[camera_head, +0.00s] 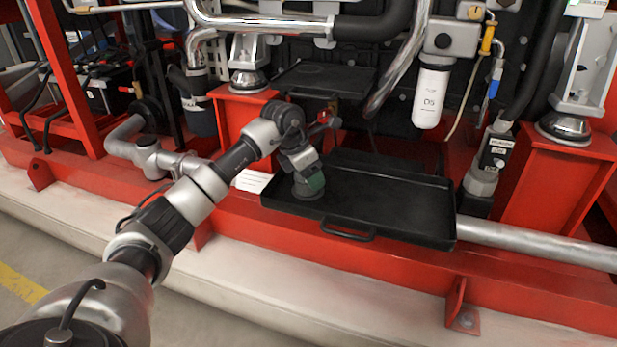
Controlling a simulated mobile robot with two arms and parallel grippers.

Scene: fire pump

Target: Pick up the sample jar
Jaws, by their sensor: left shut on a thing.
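My left arm reaches in from the left, and my left gripper (305,175) points down over the left end of a black tray (405,211). It is shut on the sample jar (308,189), a small dark, greenish jar low at the tray's left end. The gripper covers the upper part of the jar. I cannot tell whether the jar's base touches the tray floor. My right gripper is not in view.
The tray has a raised rim and a front handle (347,232), and its middle and right are bare. A black plate (322,78) is above and behind. A white filter canister (431,95), silver pipes (540,243) and the red frame (555,185) surround it.

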